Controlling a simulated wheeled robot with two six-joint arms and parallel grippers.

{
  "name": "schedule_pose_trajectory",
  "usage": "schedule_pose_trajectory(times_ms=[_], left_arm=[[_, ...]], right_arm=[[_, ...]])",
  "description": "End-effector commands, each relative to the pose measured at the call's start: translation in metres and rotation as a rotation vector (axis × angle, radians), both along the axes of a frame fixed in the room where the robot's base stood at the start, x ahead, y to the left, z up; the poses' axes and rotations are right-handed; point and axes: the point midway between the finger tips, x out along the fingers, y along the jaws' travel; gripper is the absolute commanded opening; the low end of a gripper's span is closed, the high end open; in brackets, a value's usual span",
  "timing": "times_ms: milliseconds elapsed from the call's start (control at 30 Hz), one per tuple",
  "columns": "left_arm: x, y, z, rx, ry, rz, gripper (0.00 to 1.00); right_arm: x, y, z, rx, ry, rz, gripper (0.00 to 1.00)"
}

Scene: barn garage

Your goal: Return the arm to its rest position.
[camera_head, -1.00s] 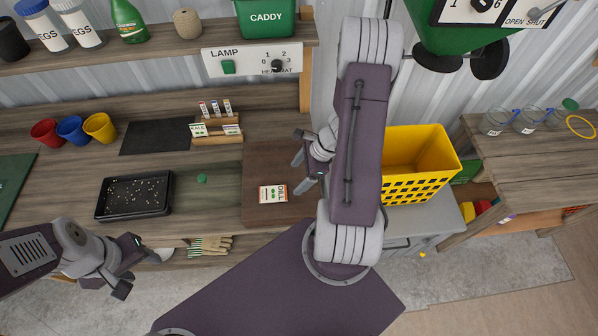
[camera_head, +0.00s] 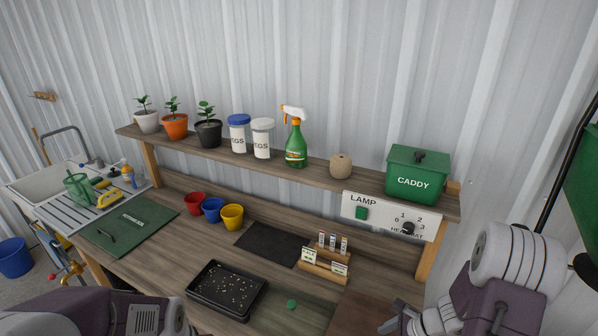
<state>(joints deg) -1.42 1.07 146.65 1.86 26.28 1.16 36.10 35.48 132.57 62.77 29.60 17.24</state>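My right gripper (camera_head: 392,316) is at the lower right, over the front right part of the workbench (camera_head: 275,212). Its two fingers look apart, with nothing seen between them. My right arm (camera_head: 505,285) rises bent at the right edge. My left arm (camera_head: 75,312) lies across the bottom left corner; its gripper is out of the frame.
The green caddy (camera_head: 418,185) and lamp panel (camera_head: 384,212) are behind my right gripper. Coloured pots (camera_head: 213,210) stand further left.

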Motion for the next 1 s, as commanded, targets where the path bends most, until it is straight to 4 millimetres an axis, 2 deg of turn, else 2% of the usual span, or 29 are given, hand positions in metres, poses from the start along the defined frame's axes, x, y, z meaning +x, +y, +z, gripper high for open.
schedule_pose_trajectory(times_ms=[33,67,133,200,300,400,500,600,1000], left_arm=[[0.000,0.000,-0.032,0.000,0.001,0.000,0.51],[0.000,0.000,-0.044,0.000,0.001,0.000,0.51],[0.000,0.000,-0.069,0.000,0.001,0.000,0.51],[0.000,0.000,-0.091,0.000,0.002,0.000,0.51],[0.000,0.000,-0.104,0.000,0.002,0.000,0.51],[0.000,0.000,-0.102,0.000,0.001,0.000,0.51],[0.000,0.000,-0.098,0.000,0.001,0.000,0.51],[0.000,0.000,-0.098,0.000,0.000,0.000,0.51],[0.000,0.000,-0.098,0.000,0.001,0.000,0.51]], right_arm=[[0.014,0.023,-0.013,-0.036,-0.050,0.115,0.80],[0.018,0.040,-0.013,-0.062,-0.079,0.214,0.80],[0.012,0.079,-0.012,-0.144,-0.152,0.510,0.80],[-0.006,0.108,-0.012,-0.251,-0.231,0.870,0.80],[-0.031,0.118,-0.009,-0.401,-0.312,1.317,0.80],[-0.045,0.104,-0.003,-0.508,-0.334,1.610,0.80],[-0.053,0.087,-0.004,-0.555,-0.315,1.786,0.80],[-0.054,0.080,-0.005,-0.578,-0.313,1.883,0.80],[-0.053,0.081,-0.005,-0.577,-0.317,1.891,0.80]])
